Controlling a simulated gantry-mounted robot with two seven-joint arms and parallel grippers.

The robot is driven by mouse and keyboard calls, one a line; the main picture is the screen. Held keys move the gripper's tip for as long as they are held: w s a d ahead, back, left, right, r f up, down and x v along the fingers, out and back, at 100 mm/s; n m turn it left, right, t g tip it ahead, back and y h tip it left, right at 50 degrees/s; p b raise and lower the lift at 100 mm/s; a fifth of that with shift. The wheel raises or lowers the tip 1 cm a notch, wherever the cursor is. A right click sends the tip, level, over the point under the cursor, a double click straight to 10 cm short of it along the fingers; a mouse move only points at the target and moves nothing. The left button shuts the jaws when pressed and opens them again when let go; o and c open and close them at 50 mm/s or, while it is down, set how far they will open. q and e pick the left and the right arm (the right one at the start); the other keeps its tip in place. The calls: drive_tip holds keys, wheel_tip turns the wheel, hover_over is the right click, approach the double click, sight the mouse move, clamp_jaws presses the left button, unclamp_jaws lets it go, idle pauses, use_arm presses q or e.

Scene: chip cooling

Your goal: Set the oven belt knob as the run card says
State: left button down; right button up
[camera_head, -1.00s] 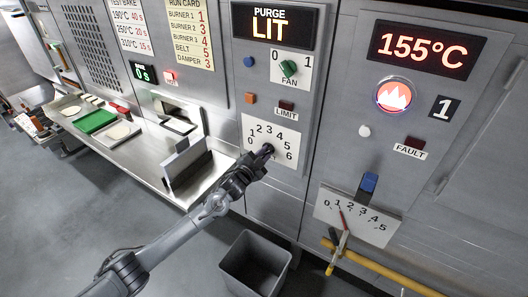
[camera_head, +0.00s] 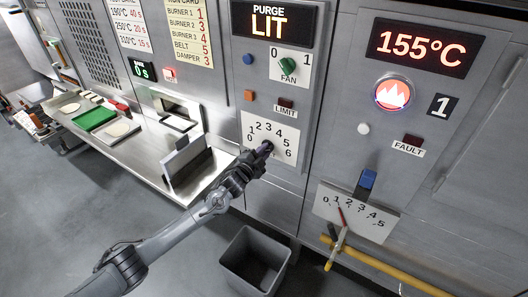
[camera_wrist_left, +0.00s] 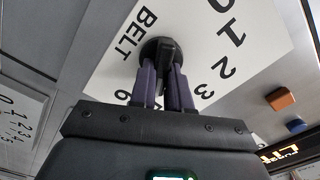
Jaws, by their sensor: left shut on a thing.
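The belt knob (camera_wrist_left: 160,50) is a black round knob with a raised bar, on a white numbered dial plate (camera_head: 257,128) marked 0 to 6. The wrist view shows the word BELT on this plate (camera_wrist_left: 215,55). My left gripper (camera_head: 264,150) is at the knob, its two purplish fingers (camera_wrist_left: 164,80) shut on the knob's bar. The fingers and hand cover part of the dial, and I cannot tell which number the knob points to. The run card (camera_head: 188,30) hangs above with a BELT row; its figures are small and tilted. My right gripper is not in view.
The fan knob (camera_head: 288,65) and limit lamp (camera_head: 284,103) are above the dial. A steel shelf (camera_head: 150,160) with a green tray stands left, a grey bin (camera_head: 253,262) below. Right are a blue-handled lever (camera_head: 367,180) and a yellow pipe (camera_head: 385,270).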

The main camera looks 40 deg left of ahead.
use_arm(q)
drive_tip(key=c, duration=1.1)
unclamp_jaws()
drive_tip(key=s, duration=0.3)
drive_tip(key=s+p, duration=0.1)
drive_tip(key=s, duration=0.3)
drive_tip(key=s+d, duration=0.1)
drive_tip(key=s, duration=0.2)
drive_tip(key=shift+s+d+p, duration=0.1)
drive_tip(key=shift+s+p, duration=0.2)
drive_tip(key=shift+s, duration=0.1)
drive_tip(key=shift+f, duration=0.1)
